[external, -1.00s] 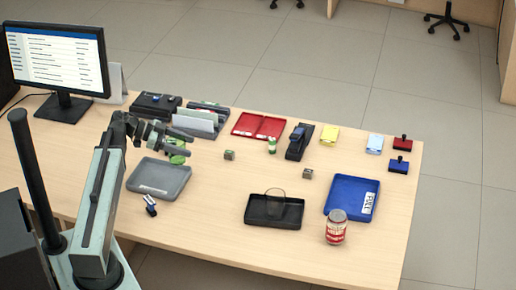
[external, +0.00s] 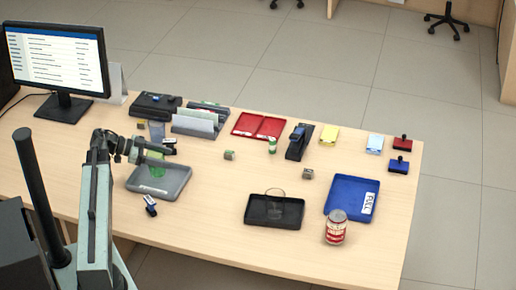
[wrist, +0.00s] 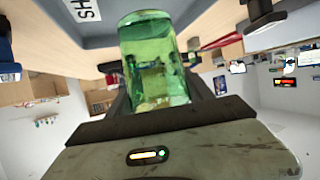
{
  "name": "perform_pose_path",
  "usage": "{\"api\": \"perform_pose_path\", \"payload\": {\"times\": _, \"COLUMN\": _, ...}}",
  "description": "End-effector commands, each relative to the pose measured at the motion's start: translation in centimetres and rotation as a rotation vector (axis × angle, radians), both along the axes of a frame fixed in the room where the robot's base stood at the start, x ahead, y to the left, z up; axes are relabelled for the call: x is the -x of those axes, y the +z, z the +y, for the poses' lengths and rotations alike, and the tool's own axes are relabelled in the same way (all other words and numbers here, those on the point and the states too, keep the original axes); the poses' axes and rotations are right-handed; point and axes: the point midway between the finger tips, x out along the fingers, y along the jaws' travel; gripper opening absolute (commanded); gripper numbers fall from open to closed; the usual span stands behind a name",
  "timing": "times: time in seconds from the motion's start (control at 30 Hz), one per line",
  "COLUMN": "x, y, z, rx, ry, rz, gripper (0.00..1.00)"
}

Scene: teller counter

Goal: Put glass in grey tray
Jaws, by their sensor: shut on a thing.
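A green see-through glass (external: 157,169) is between the fingers of my gripper (external: 158,154), which is shut on it. The glass is over the grey tray (external: 174,186), toward its back left; I cannot tell whether it touches the tray floor. In the wrist view the green glass (wrist: 155,65) fills the middle between the fingers, and the grey tray (wrist: 105,38) with a white label lies behind it. A clear glass (external: 276,199) stands in the black tray (external: 262,222). A bluish glass (external: 156,130) stands behind my gripper.
A small blue and black item (external: 150,205) lies just in front of the grey tray. A document holder (external: 195,125) stands behind it. A blue tray (external: 350,190) and a can (external: 336,228) are at the right. The table between the grey and black trays is clear.

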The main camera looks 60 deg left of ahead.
Motion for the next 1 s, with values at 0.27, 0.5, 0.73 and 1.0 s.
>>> {"api": "perform_pose_path", "payload": {"times": 0.27, "x": 0.0, "y": -3.8, "z": 0.0, "rx": 0.000, "ry": 0.000, "rz": 0.000, "gripper": 0.12}}
{"api": "perform_pose_path", "payload": {"times": 0.5, "x": 0.0, "y": -3.5, "z": 0.0, "rx": 0.000, "ry": 0.000, "rz": 0.000, "gripper": 0.12}}
{"api": "perform_pose_path", "payload": {"times": 0.73, "x": 0.0, "y": -3.7, "z": 0.0, "rx": 0.000, "ry": 0.000, "rz": 0.000, "gripper": 0.82}}
{"api": "perform_pose_path", "payload": {"times": 1.0, "x": 0.0, "y": -3.5, "z": 0.0, "rx": 0.000, "ry": 0.000, "rz": 0.000, "gripper": 0.82}}
